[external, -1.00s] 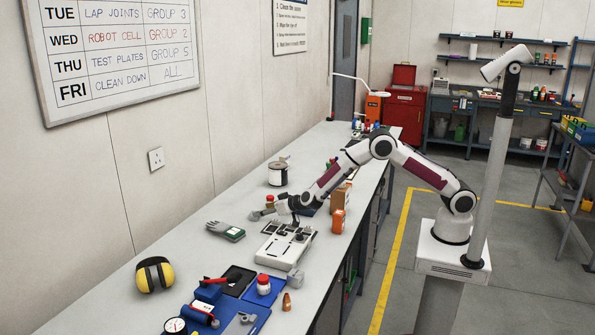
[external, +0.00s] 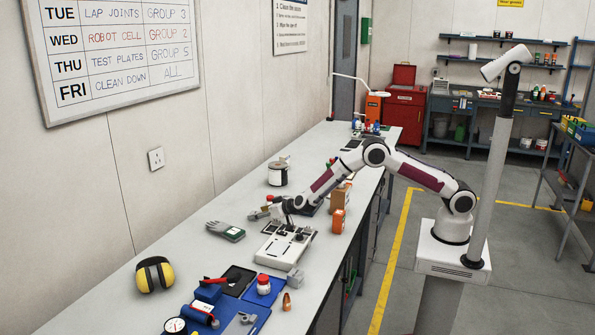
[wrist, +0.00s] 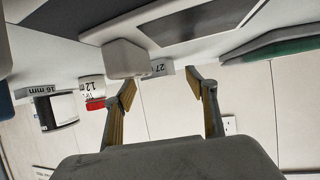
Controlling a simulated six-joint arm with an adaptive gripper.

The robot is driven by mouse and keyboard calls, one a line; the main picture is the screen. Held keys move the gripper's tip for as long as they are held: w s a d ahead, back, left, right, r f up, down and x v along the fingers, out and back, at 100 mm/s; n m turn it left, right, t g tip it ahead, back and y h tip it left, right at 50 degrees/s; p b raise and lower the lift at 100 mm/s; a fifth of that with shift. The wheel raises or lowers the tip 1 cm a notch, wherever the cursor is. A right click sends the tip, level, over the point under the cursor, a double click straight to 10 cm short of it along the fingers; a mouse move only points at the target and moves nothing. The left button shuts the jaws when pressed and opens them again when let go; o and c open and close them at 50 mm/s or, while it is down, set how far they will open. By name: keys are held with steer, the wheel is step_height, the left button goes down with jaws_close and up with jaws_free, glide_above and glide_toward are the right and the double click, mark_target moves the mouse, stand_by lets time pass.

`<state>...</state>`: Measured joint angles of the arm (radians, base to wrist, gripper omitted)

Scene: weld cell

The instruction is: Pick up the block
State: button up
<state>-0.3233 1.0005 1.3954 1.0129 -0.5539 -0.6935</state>
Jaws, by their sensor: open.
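A small grey block (external: 295,278) rests on the bench at the front corner of a white slotted fixture (external: 277,250). A pale grey block-like piece (wrist: 125,58) lies just beyond the left finger, beside a grey piece marked 27 (wrist: 160,70). I cannot tell whether either is the same block as in the external view.
A grey glove (external: 226,231) lies left of the fixture. A wire spool (external: 278,174) and orange-brown boxes (external: 339,208) stand farther along the bench. Bare bench lies by the wall.

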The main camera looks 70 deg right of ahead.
steer(key=shift+x, duration=0.75)
steer(key=shift+c, duration=0.4)
steer(key=c, duration=1.4)
